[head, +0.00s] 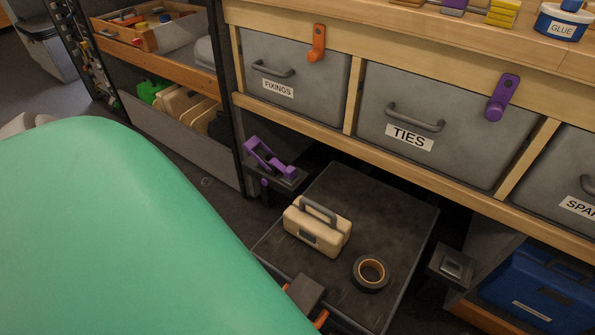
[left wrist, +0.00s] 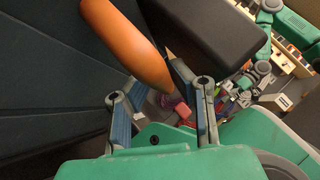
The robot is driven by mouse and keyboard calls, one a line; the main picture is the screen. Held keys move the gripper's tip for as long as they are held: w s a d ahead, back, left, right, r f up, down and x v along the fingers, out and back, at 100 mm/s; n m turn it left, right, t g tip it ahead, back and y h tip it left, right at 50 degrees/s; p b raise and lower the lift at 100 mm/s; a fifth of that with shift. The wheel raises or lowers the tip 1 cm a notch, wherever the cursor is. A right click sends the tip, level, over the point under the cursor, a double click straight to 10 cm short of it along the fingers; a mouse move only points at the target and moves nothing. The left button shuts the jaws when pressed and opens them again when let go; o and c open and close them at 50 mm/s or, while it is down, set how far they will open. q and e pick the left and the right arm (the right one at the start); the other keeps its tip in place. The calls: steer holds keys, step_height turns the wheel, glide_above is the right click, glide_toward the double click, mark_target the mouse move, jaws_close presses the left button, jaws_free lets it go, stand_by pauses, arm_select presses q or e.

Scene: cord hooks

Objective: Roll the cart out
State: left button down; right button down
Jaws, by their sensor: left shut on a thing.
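The cart (head: 395,225) has a flat dark top and stands low, partly under the workbench. A beige toolbox (head: 318,230) with a grey handle and a roll of black tape (head: 371,273) sit on its top. Orange handle parts (head: 322,318) show at its near edge, beside a dark block (head: 306,291). In the left wrist view, my left gripper (left wrist: 157,82) is shut on the orange handle (left wrist: 130,40); a black block (left wrist: 215,40) is close by. In the head view, my green arm hides this gripper. My right gripper is not in view.
A purple piece (head: 268,158) on a bracket stands left of the cart, and a grey bracket (head: 452,266) stands right. A blue case (head: 535,285) sits beyond it. Labelled drawers (head: 405,122) are above. Some dark floor shows left of the cart.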

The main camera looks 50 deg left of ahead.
arm_select(q)
steer(key=shift+s+a, duration=0.1)
steer(key=shift+a, duration=0.15)
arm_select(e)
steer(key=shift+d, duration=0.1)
arm_select(q)
steer(key=c, duration=1.7)
jaws_free()
steer(key=shift+f, duration=0.1)
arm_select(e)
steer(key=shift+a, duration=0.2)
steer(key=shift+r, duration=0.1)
